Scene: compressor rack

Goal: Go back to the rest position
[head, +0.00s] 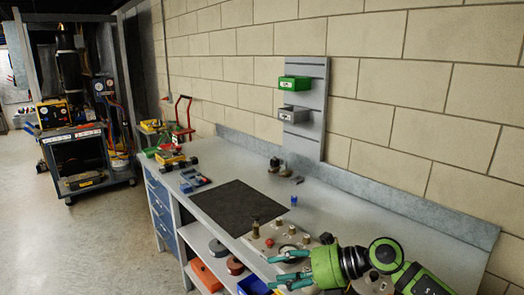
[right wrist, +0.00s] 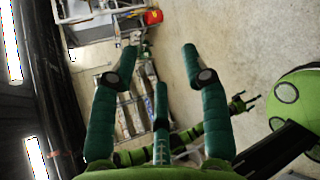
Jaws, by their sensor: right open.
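My right gripper (head: 276,271) is at the lower right of the head view, over the front of the grey workbench (head: 355,215). Its teal fingers point left and are spread open with nothing between them. In the right wrist view the same gripper (right wrist: 160,52) shows its fingers wide apart, with floor and bench parts behind them. A green arm with a small dark end (right wrist: 245,102) shows further off in that view; its finger state is too small to tell. My left gripper does not show in the head view.
A black mat (head: 237,207) lies on the bench. A metal plate with knobs (head: 268,243) sits close to my right gripper. A tool cart (head: 75,135) stands at left. Floor (head: 120,225) left of the bench is clear.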

